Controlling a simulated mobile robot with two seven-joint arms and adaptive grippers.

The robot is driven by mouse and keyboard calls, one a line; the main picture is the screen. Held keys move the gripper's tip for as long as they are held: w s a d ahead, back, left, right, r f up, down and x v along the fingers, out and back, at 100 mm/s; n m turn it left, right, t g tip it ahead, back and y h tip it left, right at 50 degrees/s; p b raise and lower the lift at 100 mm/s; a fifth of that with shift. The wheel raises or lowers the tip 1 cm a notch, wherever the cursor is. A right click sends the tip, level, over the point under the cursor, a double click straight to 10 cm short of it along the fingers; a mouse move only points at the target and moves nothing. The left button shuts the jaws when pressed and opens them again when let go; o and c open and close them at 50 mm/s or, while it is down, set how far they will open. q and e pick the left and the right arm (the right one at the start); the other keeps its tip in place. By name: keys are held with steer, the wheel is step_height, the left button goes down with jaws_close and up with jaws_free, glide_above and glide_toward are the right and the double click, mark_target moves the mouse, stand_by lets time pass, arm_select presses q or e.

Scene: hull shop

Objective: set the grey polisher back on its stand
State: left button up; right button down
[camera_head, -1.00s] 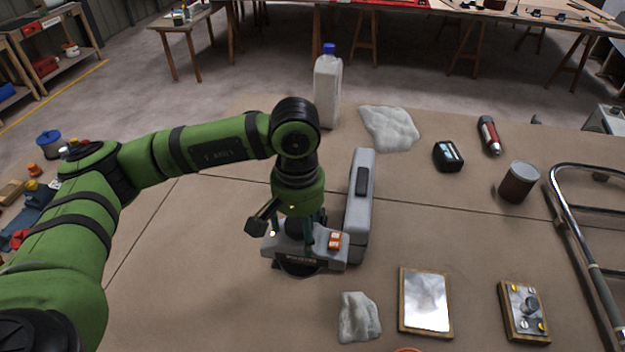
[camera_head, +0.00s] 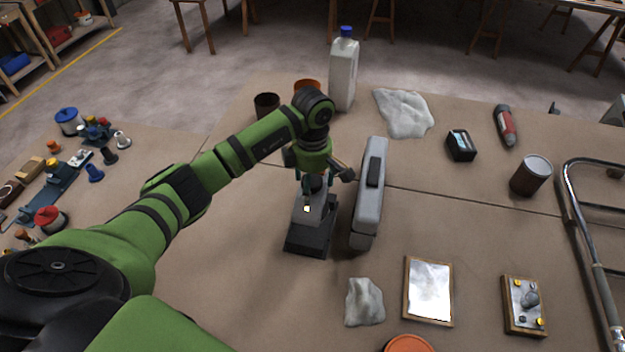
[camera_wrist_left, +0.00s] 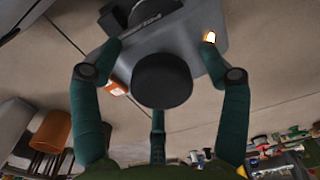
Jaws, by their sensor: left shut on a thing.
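The grey polisher (camera_head: 312,208) is at mid-table in the head view, with a small lit orange lamp on it. In the left wrist view its grey body (camera_wrist_left: 190,45) fills the top, around a round black knob (camera_wrist_left: 162,82). My left gripper (camera_head: 314,186) is above it, shut on the polisher, with its fingers either side of the knob in the wrist view (camera_wrist_left: 165,62). A dark block (camera_head: 308,241) shows at the polisher's near end. I cannot tell whether it is the stand or part of the polisher, nor whether the polisher touches anything below. My right gripper is out of view.
A grey upright case (camera_head: 368,200) stands close to the right of the polisher. Behind are a white bottle (camera_head: 343,78), an orange cup (camera_head: 308,86) and a brown cup (camera_head: 266,105). A crumpled cloth (camera_head: 364,302) and a framed plate (camera_head: 429,290) lie in front.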

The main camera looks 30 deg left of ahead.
arm_select(q)
steer(key=shift+f+b, duration=1.55)
steer(key=shift+f, duration=0.95)
steer(key=shift+f+b, duration=0.6)
steer(key=shift+b, duration=0.25)
